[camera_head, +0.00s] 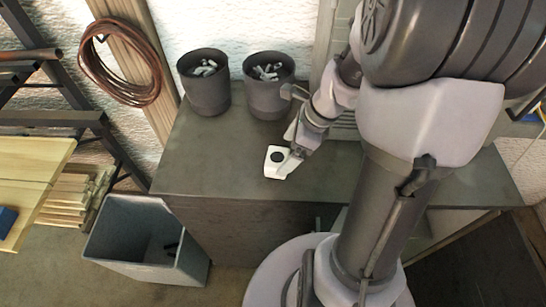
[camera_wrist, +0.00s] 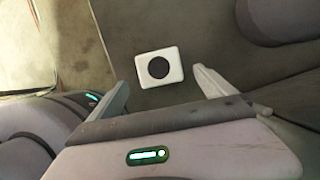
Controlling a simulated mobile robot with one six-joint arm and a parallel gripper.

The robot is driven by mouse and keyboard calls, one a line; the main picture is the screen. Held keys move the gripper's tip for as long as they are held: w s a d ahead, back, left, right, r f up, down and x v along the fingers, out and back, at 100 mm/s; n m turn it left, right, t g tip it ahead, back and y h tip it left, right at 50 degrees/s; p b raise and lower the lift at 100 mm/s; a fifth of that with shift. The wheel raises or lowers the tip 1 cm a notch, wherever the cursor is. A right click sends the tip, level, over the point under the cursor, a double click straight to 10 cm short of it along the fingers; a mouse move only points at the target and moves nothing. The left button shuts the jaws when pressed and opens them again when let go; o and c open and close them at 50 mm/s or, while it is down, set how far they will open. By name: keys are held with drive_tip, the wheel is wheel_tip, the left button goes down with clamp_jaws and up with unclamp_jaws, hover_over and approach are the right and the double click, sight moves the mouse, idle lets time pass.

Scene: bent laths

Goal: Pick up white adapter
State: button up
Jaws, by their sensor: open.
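The white adapter (camera_head: 276,167) is a small white block with a round dark spot on its top. It lies on the dark grey bench top near the front edge. In the wrist view the adapter (camera_wrist: 160,67) lies beyond the fingertips, between their lines. My gripper (camera_wrist: 165,80) is open and empty, with one finger to each side of the adapter. In the head view my gripper (camera_head: 290,160) is just right of the adapter and partly overlaps its edge; I cannot tell whether they touch.
Two dark bins (camera_head: 206,83) (camera_head: 268,86) with light pieces inside stand at the back of the bench (camera_head: 215,165). A grey open container (camera_head: 125,238) stands on the floor at the left front. Coiled cable (camera_head: 122,62) hangs on the wall. The bench left of the adapter is clear.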

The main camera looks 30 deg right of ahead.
sight(278, 157)
drive_tip(key=x, duration=0.1)
drive_tip(key=b+x, duration=0.1)
drive_tip(key=x, duration=0.1)
drive_tip(key=b+x, duration=0.1)
drive_tip(key=x, duration=0.1)
drive_tip(key=shift+w+a, duration=0.3)
drive_tip(key=shift+w, duration=0.1)
drive_tip(key=shift+s, duration=0.1)
drive_tip(key=c, duration=1.5)
